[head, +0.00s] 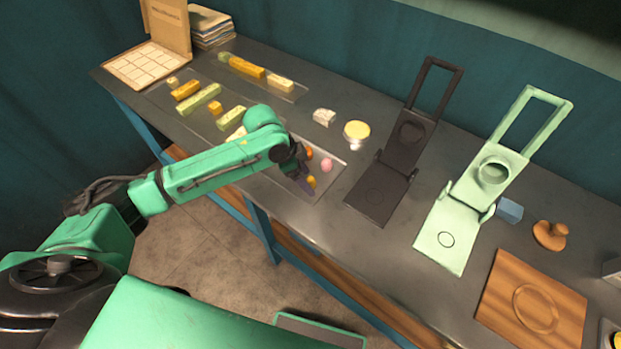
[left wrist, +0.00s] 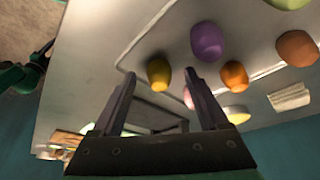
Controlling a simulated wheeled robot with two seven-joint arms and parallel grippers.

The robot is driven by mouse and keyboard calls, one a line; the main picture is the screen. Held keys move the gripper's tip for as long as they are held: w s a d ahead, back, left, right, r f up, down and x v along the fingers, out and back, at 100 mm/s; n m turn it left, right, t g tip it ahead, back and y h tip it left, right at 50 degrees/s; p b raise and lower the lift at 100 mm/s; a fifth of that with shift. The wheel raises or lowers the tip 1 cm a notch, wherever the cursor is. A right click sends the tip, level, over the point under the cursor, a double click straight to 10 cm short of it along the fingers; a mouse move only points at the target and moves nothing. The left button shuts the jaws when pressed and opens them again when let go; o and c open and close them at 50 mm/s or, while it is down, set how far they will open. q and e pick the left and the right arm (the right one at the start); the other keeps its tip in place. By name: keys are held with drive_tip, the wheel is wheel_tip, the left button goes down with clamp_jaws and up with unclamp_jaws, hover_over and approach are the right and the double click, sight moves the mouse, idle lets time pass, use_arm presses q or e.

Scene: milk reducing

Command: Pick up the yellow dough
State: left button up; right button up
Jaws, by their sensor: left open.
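The yellow dough (left wrist: 158,74) is a small rounded lump on a pale tray. In the left wrist view it appears between the tips of my left gripper (left wrist: 160,77), nearer the left finger. The fingers are open and hold nothing; whether the dough lies within their reach in depth I cannot tell. In the head view the dough (head: 311,181) shows small beside the dark fingers of my left gripper (head: 304,178), which points down over the tray and hides part of it. My right gripper is in neither view.
The tray (head: 338,178) also holds a pink ball (head: 326,165) and, in the left wrist view, purple (left wrist: 207,40) and orange (left wrist: 234,76) lumps close by. A black press (head: 376,194) and a green press (head: 446,240) stand to the right. Dough bars lie at left.

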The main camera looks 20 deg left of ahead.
use_arm(q)
drive_tip(key=shift+d+f, duration=0.25)
drive_tip(key=shift+f, duration=0.35)
clamp_jaws()
drive_tip(key=shift+r, duration=0.1)
